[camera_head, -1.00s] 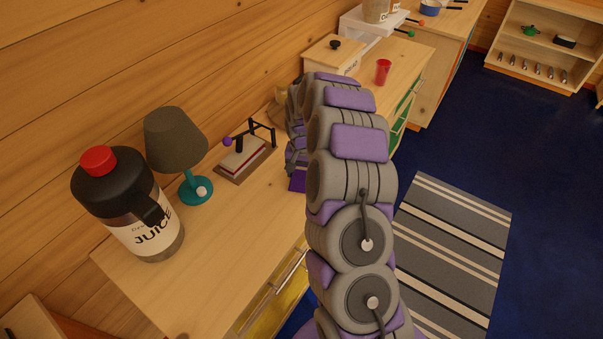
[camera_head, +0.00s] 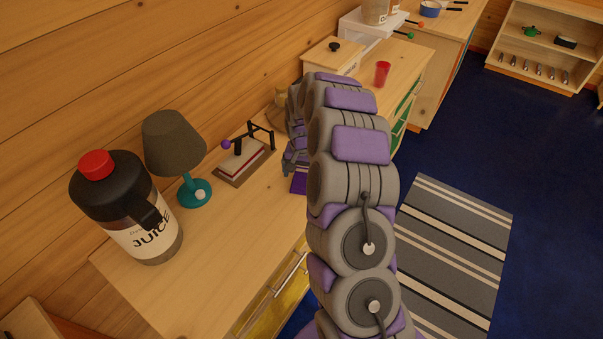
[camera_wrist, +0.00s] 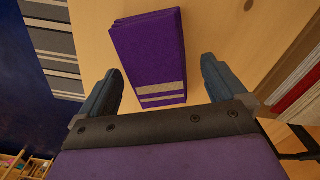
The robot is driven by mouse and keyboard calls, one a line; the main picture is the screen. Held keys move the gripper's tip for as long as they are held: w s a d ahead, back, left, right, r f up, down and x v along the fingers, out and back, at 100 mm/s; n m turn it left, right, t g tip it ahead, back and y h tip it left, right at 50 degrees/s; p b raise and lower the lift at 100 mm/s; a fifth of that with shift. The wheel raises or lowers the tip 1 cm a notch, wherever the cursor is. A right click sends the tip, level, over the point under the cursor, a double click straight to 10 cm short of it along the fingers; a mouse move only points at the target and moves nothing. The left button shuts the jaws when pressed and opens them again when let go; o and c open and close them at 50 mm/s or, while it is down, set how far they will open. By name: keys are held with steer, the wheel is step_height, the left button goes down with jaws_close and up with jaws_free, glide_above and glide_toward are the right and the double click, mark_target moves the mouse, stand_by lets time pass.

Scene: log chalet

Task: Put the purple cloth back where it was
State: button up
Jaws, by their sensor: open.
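The purple cloth (camera_wrist: 148,50) is a folded block with two pale stripes near one end. It lies on the wooden counter top, and in the head view only a small part of it (camera_head: 299,183) shows beside my arm. My gripper (camera_wrist: 163,72) is open in the wrist view, with one finger on each side of the cloth's striped end. The fingers look apart from the cloth, with wood showing between. In the head view my arm hides most of the gripper and the counter around the cloth.
A juice jug (camera_head: 128,208), a teal lamp (camera_head: 190,190) and a dark-framed stand with a purple knob (camera_head: 243,160) stand left of the arm. A red cup (camera_head: 382,74) and a lidded box (camera_head: 333,57) are further back. Bare counter lies in front of the lamp.

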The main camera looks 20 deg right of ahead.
mark_target(301, 175)
step_height(301, 175, up, 11)
steer(key=p, duration=0.2)
steer(key=s+a+r+n, duration=0.2)
steer(key=s+a+r, duration=0.4)
steer(key=s, duration=0.1)
steer(key=s+a+r+n, duration=0.1)
steer(key=s+a+r, duration=0.1)
steer(key=s, duration=0.9)
steer(key=s+a+r+n+g, duration=0.1)
steer(key=s+a+r+n, duration=0.1)
steer(key=s, duration=1)
steer(key=s+a+r+n, duration=0.1)
steer(key=s+a+r, duration=0.1)
steer(key=s, duration=1)
steer(key=shift+r+n+g, duration=0.35)
steer(key=shift+n+g, duration=0.05)
